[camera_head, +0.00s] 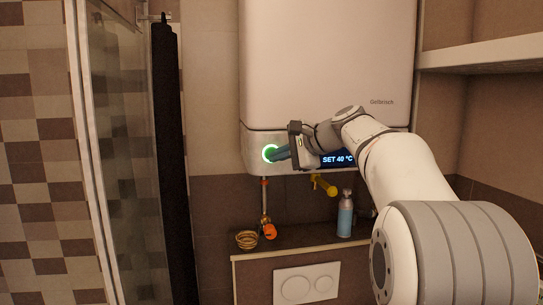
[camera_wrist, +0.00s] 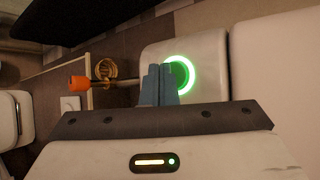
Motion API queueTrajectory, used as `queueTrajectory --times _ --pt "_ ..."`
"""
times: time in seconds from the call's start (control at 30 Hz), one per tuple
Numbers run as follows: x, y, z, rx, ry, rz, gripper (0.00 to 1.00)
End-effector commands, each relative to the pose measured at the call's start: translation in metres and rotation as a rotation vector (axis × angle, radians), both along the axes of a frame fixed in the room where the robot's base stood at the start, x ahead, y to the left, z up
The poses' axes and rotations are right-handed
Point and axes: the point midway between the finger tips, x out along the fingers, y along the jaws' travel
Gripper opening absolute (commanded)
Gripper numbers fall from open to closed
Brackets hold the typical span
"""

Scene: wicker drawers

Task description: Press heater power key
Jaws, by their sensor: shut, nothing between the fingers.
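The white water heater (camera_head: 325,50) hangs on the wall. Its round power key (camera_head: 270,153) has a lit green ring, at the lower left of the front. A display reading "SET 40 °C" (camera_head: 338,159) is to the right of the key, partly behind my arm. My gripper (camera_head: 277,155) is shut and empty, with its blue fingertips at the key's right side in the head view. In the wrist view the green-ringed key (camera_wrist: 181,75) shows just beyond the fingertips (camera_wrist: 159,70), which cover its left part. I cannot tell whether they touch it.
Below the heater are a pipe with an orange valve (camera_head: 269,231), a yellow pipe fitting (camera_head: 324,186), a wicker basket (camera_head: 247,240) and a blue bottle (camera_head: 345,214) on a ledge. A dark towel (camera_head: 172,150) and glass panel stand left. A shelf (camera_head: 485,54) is at right.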

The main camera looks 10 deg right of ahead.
Motion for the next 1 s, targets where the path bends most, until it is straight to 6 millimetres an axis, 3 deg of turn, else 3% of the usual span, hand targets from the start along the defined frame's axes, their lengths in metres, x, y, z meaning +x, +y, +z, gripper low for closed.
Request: queueTrajectory --times 1.0 --pt "0.0090 -0.0010 0.0003 0.000 -0.001 -0.001 0.00"
